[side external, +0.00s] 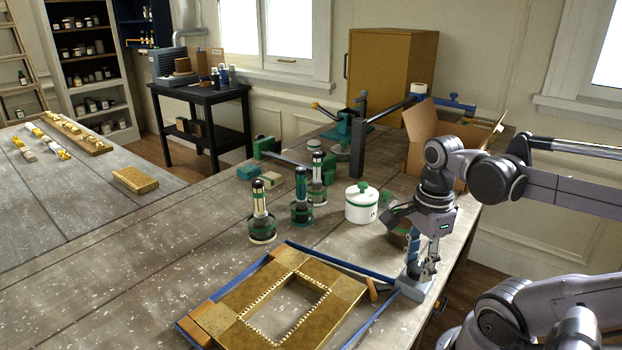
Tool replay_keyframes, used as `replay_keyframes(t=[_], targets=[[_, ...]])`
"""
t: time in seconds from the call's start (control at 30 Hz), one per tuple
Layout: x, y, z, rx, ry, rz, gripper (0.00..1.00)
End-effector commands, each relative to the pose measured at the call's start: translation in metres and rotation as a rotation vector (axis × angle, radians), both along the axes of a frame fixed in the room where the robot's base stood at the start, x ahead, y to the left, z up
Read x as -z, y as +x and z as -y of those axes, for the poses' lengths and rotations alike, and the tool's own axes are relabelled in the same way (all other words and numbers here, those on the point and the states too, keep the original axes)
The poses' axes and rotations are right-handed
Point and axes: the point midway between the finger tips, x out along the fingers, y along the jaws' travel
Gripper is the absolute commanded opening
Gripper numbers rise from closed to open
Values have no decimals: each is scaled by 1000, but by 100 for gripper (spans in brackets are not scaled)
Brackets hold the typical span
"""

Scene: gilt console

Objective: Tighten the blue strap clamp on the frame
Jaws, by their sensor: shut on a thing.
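The gilt frame (237,300) lies flat on the worktable, with an ornate beaded inner edge around its rectangular opening. The blue strap clamp (340,264) runs around the outside of the frame, set off from its edges in places. A grey block (411,289) stands at its right corner. My gripper (424,268) points down over the right corner, beside the frame. It is shut on an upright blue part of the clamp just above the grey block; its fingers partly hide the grip.
A white lidded pot (361,204) and several green-based brushes or tools (262,215) stand behind the frame. An open cardboard box (425,140) is behind my arm. The table's right edge is close to my gripper. The tabletop left of the frame is clear.

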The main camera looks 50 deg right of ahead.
Motion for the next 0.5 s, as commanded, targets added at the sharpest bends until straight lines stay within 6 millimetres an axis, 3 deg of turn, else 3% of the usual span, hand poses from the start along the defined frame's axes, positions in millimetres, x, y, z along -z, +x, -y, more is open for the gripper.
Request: replay_keyframes(t=[0.03, 0.1, 0.5], targets=[[1, 0, 0, -1, 1, 1, 44], [1, 0, 0, -1, 1, 1, 61], [-3, 0, 0, -1, 0, 0, 61]])
